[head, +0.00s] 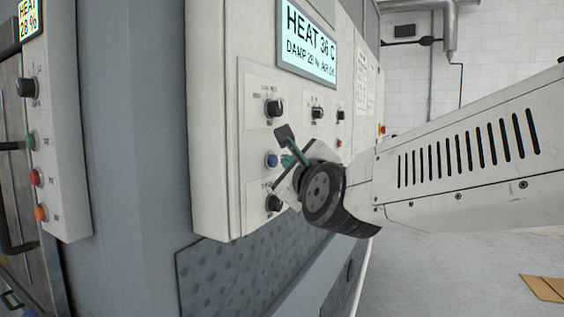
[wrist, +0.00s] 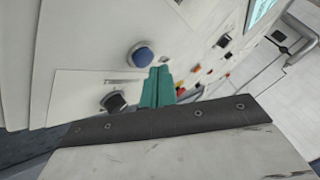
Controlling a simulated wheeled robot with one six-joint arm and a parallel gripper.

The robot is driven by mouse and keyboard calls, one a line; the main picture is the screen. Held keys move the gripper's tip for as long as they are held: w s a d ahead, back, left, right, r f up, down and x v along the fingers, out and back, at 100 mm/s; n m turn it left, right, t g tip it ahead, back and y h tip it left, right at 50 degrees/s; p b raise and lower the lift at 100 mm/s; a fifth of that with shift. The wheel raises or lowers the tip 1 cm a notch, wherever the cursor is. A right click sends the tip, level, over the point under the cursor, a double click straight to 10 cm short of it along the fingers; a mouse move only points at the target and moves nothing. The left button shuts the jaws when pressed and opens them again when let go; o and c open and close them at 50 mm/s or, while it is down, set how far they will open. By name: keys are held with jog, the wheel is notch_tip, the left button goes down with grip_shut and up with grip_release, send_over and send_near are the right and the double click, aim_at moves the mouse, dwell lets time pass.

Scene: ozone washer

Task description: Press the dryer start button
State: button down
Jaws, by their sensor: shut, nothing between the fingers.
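A light control panel (head: 225,130) with a display (head: 308,42) reading HEAT 36 C stands in front of me. A blue round button (head: 271,160) sits on its lower left, between two black knobs. The same blue button shows in the wrist view (wrist: 143,57). My gripper (head: 287,160) is shut and empty, its teal fingers just to the right of the blue button. In the wrist view the fingertips (wrist: 158,72) are below and right of the blue button, apart from it in the picture. Depth to the panel is hard to tell. No start label is readable.
Black knobs (head: 274,108) and (head: 273,203) flank the blue button; the lower knob is partly behind my gripper. Smaller knobs and red buttons sit further right. Another panel at far left has green (head: 30,142), red (head: 36,177) and orange buttons. Open floor lies right.

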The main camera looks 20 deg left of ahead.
jog(key=shift+d, duration=0.1)
jog(key=d, duration=0.5)
jog(key=shift+s, duration=0.2)
dwell(0.9)
